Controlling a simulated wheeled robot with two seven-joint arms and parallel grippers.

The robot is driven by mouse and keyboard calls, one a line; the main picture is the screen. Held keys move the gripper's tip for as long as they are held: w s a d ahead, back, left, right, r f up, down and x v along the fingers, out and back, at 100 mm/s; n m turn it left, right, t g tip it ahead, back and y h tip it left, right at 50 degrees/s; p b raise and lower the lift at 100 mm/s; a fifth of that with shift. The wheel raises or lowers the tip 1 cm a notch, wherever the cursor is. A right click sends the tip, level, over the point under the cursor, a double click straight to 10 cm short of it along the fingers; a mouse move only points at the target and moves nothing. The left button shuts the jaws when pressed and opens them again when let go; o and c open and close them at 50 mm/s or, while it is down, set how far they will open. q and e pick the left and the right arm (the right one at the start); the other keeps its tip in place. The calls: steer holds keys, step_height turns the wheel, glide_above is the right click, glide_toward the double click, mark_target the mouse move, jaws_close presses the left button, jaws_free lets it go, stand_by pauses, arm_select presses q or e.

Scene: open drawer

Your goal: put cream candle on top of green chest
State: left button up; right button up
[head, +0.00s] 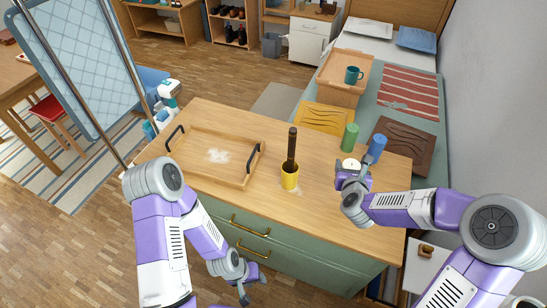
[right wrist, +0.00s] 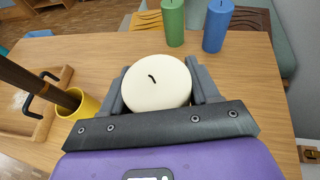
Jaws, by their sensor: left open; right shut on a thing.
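The cream candle (right wrist: 156,84) sits between the fingers of my right gripper (right wrist: 165,88), which is shut on it. In the head view the candle (head: 351,163) shows just beyond the right gripper (head: 352,176), over the right part of the chest top. The green chest (head: 318,263) has a wooden top and green drawer fronts with brass handles. From these views I cannot tell whether the candle touches the top. My left gripper (head: 242,287) is open and empty, low in front of the chest's drawers.
A green candle (head: 350,137) and a blue candle (head: 376,148) stand behind the cream one. A yellow cup (head: 290,177) holding a dark brown stick stands left of it. A wooden tray (head: 202,171) with black handles covers the left of the top. The front right of the top is clear.

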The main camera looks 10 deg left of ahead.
steer(key=shift+w+a+r, duration=0.25)
steer(key=shift+w+r, duration=0.05)
steer(key=shift+r, duration=0.3)
steer(key=f+b, duration=0.1)
steer(key=f, duration=0.2)
steer(key=f+b, duration=0.1)
steer(key=f, duration=0.2)
steer(key=w+f, duration=0.1)
steer(key=f, duration=0.2)
steer(key=shift+f+b, duration=0.3)
steer(key=shift+b, duration=0.1)
steer(key=shift+s+r, duration=0.1)
steer(key=shift+f, duration=0.2)
steer(key=o, duration=1.2)
steer(key=shift+o, duration=0.2)
